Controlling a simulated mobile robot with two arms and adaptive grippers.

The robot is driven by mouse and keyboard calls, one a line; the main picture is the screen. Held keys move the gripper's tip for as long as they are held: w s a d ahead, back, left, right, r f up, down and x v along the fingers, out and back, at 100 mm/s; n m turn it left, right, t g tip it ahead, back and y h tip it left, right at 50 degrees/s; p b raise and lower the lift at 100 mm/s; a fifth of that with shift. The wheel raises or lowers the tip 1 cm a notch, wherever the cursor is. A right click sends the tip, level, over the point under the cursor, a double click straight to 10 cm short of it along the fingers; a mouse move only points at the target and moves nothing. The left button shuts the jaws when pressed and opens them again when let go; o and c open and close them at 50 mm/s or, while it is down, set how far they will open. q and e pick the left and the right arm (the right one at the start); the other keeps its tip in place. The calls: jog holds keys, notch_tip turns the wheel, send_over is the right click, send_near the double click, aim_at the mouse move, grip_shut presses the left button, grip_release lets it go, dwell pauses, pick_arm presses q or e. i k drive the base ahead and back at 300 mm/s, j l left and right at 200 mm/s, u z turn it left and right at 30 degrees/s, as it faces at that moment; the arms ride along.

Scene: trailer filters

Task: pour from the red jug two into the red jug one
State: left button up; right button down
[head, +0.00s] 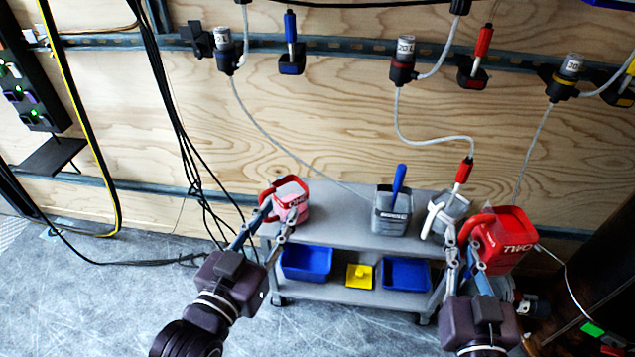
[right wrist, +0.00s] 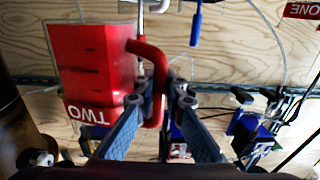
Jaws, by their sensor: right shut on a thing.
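The red jug two (head: 508,240), marked TWO, is at the right of the head view, by the cart's right end. It fills the left of the right wrist view (right wrist: 92,60). My right gripper (head: 463,240) is shut on its red handle, which shows between the fingers (right wrist: 165,105). The red jug one (head: 292,192) stands on the left end of the cart top, its pale inside visible. Part of it, marked ONE, shows in the right wrist view's upper right corner (right wrist: 302,11). My left gripper (head: 279,211) is at its near side with fingers apart; contact is unclear.
The grey cart (head: 340,235) carries a grey container with a blue-handled tool (head: 392,212) and a pale container (head: 440,215). Blue bins (head: 306,263) and a yellow item (head: 359,277) sit on its lower shelf. Hoses and cables hang along the plywood wall.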

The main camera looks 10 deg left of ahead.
aim_at(288, 185)
jog(key=u, duration=0.7)
jog(key=k+l+u, duration=0.25)
jog(key=l+u, duration=0.2)
jog(key=k+l, duration=0.3)
